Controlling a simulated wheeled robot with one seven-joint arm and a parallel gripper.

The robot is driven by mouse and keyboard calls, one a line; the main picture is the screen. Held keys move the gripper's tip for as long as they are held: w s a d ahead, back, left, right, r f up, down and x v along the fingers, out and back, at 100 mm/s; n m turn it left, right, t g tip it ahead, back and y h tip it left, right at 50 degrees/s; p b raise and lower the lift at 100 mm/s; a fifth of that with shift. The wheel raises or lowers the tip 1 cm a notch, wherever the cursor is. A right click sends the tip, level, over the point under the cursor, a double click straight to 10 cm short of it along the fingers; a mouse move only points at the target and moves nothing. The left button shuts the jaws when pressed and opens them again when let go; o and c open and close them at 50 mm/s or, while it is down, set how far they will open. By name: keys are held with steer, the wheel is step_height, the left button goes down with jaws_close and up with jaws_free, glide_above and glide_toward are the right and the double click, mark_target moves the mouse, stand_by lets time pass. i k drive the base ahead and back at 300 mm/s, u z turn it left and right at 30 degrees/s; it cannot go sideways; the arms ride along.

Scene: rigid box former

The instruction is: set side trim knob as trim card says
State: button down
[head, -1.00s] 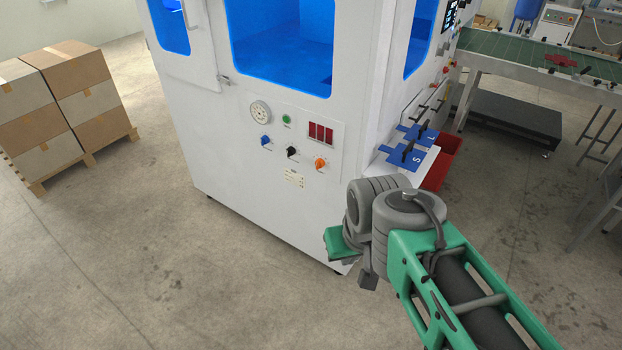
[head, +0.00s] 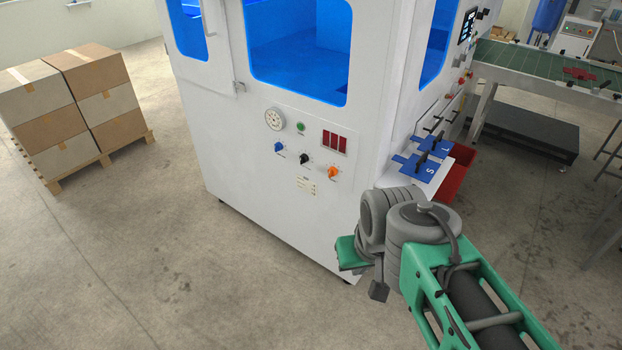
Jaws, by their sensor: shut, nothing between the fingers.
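The white machine's front panel carries a row of three knobs: a blue knob (head: 279,147), a black knob (head: 305,158) and an orange knob (head: 333,172). Their labels are too small to read, so I cannot tell which is the side trim knob. A small pale card (head: 306,185) with fine print is fixed below the black knob, perhaps the trim card; its text is unreadable. My gripper (head: 354,256) is partly hidden by my wrist, to the lower right of the knobs. It looks shut and empty, apart from the panel controls.
A round gauge (head: 274,119), a green button (head: 300,128) and a red three-part display (head: 334,142) sit above the knobs. Blue plates marked S and L (head: 413,167) and a red bin (head: 457,175) stand at the machine's right side. Floor in front is clear.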

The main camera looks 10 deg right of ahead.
mark_target(278, 146)
steer(key=u, duration=0.7)
steer(key=i, duration=0.8)
steer(key=u, duration=1)
steer(key=i, duration=0.8)
steer(key=u, duration=0.1)
